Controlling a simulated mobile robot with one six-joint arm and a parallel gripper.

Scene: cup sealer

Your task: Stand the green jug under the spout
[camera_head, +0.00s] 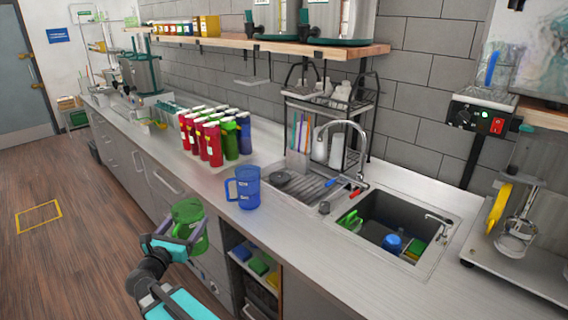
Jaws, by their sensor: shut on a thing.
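The green jug (190,214) is see-through and is held upright in my gripper (174,238), in front of the counter's front edge and above the floor. The gripper is shut on the jug; the exact contact is partly hidden. The curved sink tap (340,124) has its spout over the sink area, to the right of the jug. Large dispensers (337,20) on the wall shelf also have small dark taps (251,27). The picture does not tell which spout is meant.
A blue jug (243,187) stands on the counter (420,187) beside the drainer. Several red, green and blue bottles (208,142) stand behind it. The sink (372,215) holds a blue cup. A dish rack (340,103) stands behind the drainer. Open shelves (283,262) lie below the counter.

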